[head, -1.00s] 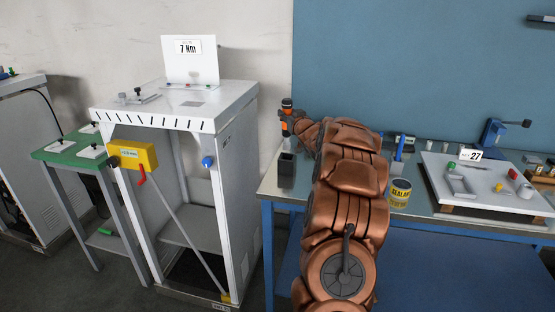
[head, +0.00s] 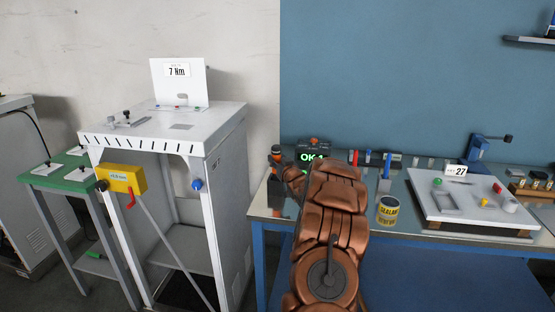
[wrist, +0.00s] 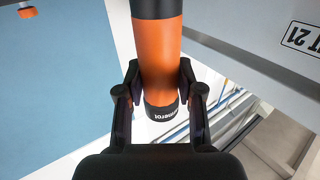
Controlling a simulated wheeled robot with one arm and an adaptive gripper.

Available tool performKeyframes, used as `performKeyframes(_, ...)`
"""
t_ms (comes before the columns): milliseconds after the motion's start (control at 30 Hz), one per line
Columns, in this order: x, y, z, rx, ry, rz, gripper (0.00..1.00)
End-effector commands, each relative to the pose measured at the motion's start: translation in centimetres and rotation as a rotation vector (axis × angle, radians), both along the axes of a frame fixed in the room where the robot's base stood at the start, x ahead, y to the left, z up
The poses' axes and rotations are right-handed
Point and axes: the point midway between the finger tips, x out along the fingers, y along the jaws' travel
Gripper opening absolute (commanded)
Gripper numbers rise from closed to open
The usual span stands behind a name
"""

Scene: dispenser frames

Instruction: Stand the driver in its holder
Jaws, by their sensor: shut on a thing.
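The driver (head: 276,157), orange with black bands, is upright at the left end of the blue-framed bench. My gripper (head: 287,176) is shut on it, partly hidden by my copper arm. In the wrist view the driver's orange body (wrist: 160,60) stands between the two black fingers of my gripper (wrist: 160,100), its black lettered end just beyond them. A dark block-like thing that looks like the holder (head: 274,193) is directly below the driver in the head view. I cannot tell whether the driver's lower end is inside it or only above it.
A small display (head: 313,157) reading OK stands behind my gripper. A yellow SEALANT can (head: 388,210) and a white board (head: 470,212) marked 27 are to the right.

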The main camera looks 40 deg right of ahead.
Motion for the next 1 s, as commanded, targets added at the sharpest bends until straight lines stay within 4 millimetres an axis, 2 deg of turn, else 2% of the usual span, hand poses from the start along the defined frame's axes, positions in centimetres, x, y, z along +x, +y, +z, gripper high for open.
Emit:
performKeyframes(267, 0.02, 0.00, -0.19, -0.002, -0.002, 0.000, 0.00)
performKeyframes(300, 0.03, 0.01, -0.13, -0.002, -0.001, 0.001, 0.41)
performKeyframes(500, 0.02, 0.00, -0.14, -0.002, -0.001, 0.001, 0.61)
performKeyframes(867, 0.02, 0.01, 0.14, 0.000, -0.001, 0.001, 0.62)
performKeyframes(1000, -0.81, 0.22, -0.16, 0.001, 0.001, -0.001, 0.62)
